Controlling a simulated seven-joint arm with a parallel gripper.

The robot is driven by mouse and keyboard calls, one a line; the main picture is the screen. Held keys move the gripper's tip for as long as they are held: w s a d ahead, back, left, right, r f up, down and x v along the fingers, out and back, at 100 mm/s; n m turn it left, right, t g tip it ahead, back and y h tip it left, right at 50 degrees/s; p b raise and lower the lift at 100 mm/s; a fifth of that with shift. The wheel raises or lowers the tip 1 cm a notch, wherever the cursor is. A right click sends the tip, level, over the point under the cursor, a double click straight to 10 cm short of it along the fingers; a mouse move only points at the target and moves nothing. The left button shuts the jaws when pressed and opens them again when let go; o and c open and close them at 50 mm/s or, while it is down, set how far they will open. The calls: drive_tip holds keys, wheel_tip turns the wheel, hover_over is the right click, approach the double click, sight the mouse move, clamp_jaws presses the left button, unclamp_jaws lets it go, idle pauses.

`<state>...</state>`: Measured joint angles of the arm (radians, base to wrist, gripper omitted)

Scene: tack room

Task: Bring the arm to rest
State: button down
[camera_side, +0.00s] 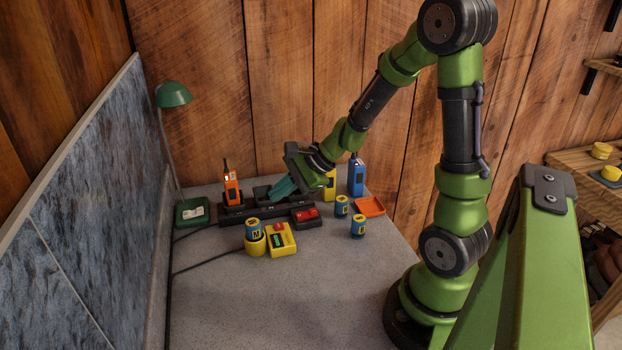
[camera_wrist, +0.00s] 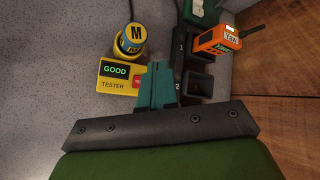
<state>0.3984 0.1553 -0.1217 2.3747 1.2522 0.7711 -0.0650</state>
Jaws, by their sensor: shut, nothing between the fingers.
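My gripper (camera_side: 281,188) is at the end of my green and black arm, low over the back of the grey table in the side view. Its teal fingers are closed together and hold nothing. It is above or in front of the black charging dock (camera_side: 237,213); I cannot tell if it touches it. In the wrist view the shut fingers (camera_wrist: 157,80) point between the yellow tester (camera_wrist: 113,88), whose screen reads GOOD, and the dock (camera_wrist: 179,62) with slots numbered 1 and 2.
An orange radio (camera_side: 232,190) stands in the dock's left end. A blue radio (camera_side: 356,178) and a yellow device (camera_side: 329,186) stand behind right. Blue cylinders (camera_side: 341,206) and an orange tray (camera_side: 369,206) are at right. A green lamp (camera_side: 173,95) rises at left. The table front is clear.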

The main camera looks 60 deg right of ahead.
drive_tip(key=s+a+r+n+h, duration=0.1)
drive_tip(key=s+a+r+n, duration=0.4)
drive_tip(key=n, duration=0.3)
drive_tip(key=s+a+r+n+g+h, duration=0.1)
drive_tip(key=s+a+r+n, duration=0.4)
drive_tip(key=s+r+n, duration=0.3)
drive_tip(key=shift+a+r+n, duration=0.2)
drive_tip(key=shift+n, duration=0.6)
